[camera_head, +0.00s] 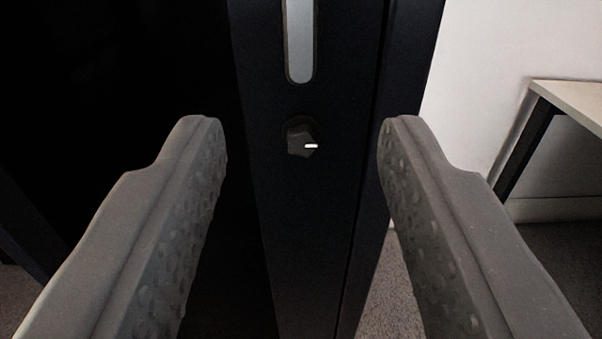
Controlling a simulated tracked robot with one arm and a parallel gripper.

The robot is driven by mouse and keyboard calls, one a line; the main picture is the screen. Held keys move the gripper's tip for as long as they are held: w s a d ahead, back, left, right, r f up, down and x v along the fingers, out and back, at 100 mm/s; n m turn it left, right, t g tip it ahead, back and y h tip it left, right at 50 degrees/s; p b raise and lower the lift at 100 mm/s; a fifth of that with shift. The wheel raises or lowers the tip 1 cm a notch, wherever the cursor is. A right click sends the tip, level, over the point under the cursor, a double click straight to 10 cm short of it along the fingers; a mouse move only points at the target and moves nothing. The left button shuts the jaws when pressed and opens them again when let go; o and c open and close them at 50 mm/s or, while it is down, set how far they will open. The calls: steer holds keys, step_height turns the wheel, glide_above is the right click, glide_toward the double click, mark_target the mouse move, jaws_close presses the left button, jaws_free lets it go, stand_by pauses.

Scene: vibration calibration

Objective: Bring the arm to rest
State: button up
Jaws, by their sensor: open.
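My gripper (303,135) is open, its two grey padded fingers spread wide at the left and right of the view. Nothing is between the fingertips except the view beyond. A dark cabinet panel (312,220) stands ahead. On it, between the fingertips in the picture, is a small black knob (298,139) with a white mark pointing right. The knob looks apart from both fingers. The rest of my arm is not in view.
A long grey-white slot (300,40) sits above the knob. A pale table (575,104) with a dark leg stands at the right by a white wall (482,60). Carpeted floor (403,285) shows below. The left side is very dark.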

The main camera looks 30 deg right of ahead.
stand_by(0.3)
steer(key=w+a+r+n+t+y, duration=0.1)
steer(key=w+a+r+n+y, duration=0.15)
steer(key=w+a+r, duration=0.45)
steer(key=s+a+r+n+y, duration=0.2)
steer(key=s+a+r+y, duration=0.2)
steer(key=a+r, duration=0.65)
steer(key=s+a+r+n+y, duration=0.25)
steer(key=s+a+r, duration=0.25)
steer(key=a+r, duration=0.55)
step_height(320, 180, up, 14)
steer(key=p, duration=1.4)
steer(key=shift+a+f+m+g+y, duration=0.2)
steer(key=shift+a+m+g+y, duration=0.1)
steer(key=shift+a+g, duration=0.15)
